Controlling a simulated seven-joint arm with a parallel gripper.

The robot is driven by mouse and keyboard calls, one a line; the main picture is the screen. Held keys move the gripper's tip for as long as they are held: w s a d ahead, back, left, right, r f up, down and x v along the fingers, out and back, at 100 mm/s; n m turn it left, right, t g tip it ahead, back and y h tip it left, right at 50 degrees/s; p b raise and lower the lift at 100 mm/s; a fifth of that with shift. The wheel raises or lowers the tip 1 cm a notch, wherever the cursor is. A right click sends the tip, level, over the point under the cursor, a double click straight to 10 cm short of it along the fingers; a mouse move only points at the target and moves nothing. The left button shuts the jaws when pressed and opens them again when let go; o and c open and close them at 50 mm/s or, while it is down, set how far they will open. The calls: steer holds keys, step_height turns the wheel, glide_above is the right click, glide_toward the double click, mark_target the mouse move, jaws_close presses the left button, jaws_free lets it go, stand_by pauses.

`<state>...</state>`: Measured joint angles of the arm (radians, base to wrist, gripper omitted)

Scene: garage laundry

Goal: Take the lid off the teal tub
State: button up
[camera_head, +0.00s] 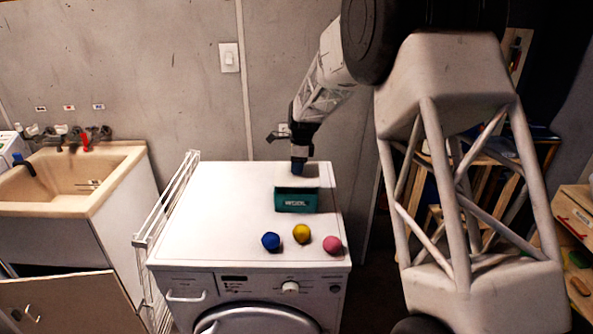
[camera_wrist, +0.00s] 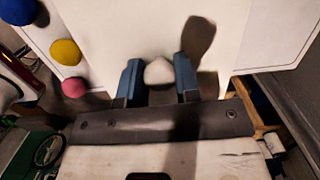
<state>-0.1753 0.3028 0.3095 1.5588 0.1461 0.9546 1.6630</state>
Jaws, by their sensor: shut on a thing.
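The teal tub (camera_head: 297,201) stands on the washing machine, its teal front with white lettering facing the head camera. Its pale lid (camera_head: 284,179) covers the top; I see no clear gap between them. My gripper (camera_head: 299,167) points down from above onto the lid's middle. In the wrist view my gripper (camera_wrist: 158,80) has its two blue fingers shut on the lid's white knob (camera_wrist: 158,71). The white lid (camera_wrist: 105,40) fills the middle of that view and hides the tub.
On the white washing machine (camera_head: 205,215), a blue ball (camera_head: 270,241), yellow ball (camera_head: 302,233) and pink ball (camera_head: 332,244) lie in front of the tub. The machine's left top is clear. A white rack (camera_head: 165,200) and a sink (camera_head: 75,175) stand left.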

steer(key=s+d+r, duration=0.1)
steer(key=s+d, duration=0.2)
steer(key=s, duration=1.1)
steer(key=shift+s+r, duration=0.15)
steer(key=shift+s, duration=0.2)
steer(key=shift+w, duration=0.15)
glide_above(306, 169)
steer(key=shift+r, duration=0.45)
steer(key=w+d+f, duration=0.2)
steer(key=w+f, duration=0.1)
steer(key=w, duration=1.5)
steer(key=shift+w+d, duration=0.2)
steer(key=shift+w, duration=0.05)
steer(key=shift+f, duration=0.1)
steer(key=shift+f, duration=3.05)
steer(key=shift+f, duration=0.15)
